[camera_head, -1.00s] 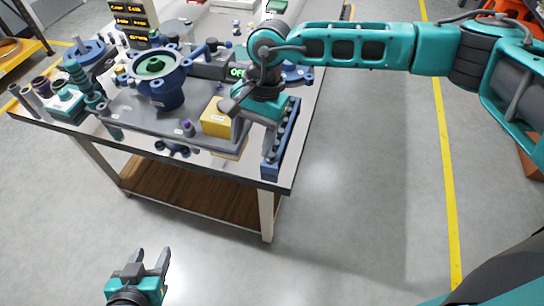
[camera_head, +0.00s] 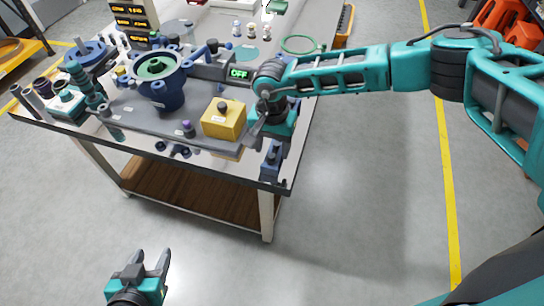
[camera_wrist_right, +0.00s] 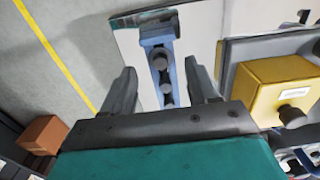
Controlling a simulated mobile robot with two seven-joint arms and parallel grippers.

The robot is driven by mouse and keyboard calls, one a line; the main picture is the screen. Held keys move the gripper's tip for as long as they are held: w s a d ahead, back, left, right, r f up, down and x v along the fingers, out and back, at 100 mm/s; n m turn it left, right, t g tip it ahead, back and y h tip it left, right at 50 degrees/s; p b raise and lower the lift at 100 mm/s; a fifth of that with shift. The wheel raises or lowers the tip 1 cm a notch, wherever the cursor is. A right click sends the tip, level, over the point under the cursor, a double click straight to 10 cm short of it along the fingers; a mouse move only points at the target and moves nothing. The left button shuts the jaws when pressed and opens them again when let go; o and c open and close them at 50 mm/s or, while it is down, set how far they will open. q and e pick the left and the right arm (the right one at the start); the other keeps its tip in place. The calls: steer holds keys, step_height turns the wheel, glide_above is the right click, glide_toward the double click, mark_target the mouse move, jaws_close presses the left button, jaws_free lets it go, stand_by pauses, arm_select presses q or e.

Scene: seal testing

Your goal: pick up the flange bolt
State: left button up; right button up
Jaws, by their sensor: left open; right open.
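A narrow blue rack (camera_head: 272,164) stands at the table's front right corner, partly hidden by my right arm. In the right wrist view the rack (camera_wrist_right: 158,36) holds grey round-headed bolts (camera_wrist_right: 160,62) in a row; I cannot tell which is the flange bolt. My right gripper (camera_head: 258,124) is over the rack. In the wrist view its open fingers (camera_wrist_right: 163,82) lie on either side of the row, with nothing between them held. My left gripper (camera_head: 152,257) is open and empty, low in front of the table.
A yellow block (camera_head: 223,120) with a dark knob sits left of my right gripper on a grey plate (camera_head: 155,119). A blue flanged housing (camera_head: 163,90) stands further left. A green ring (camera_head: 299,44) lies at the back right.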

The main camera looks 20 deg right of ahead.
mark_target(272, 161)
step_height(272, 161, down, 2)
steer(key=shift+f, duration=0.2)
jaws_close()
stand_by(0.4)
steer(key=shift+s, duration=0.1)
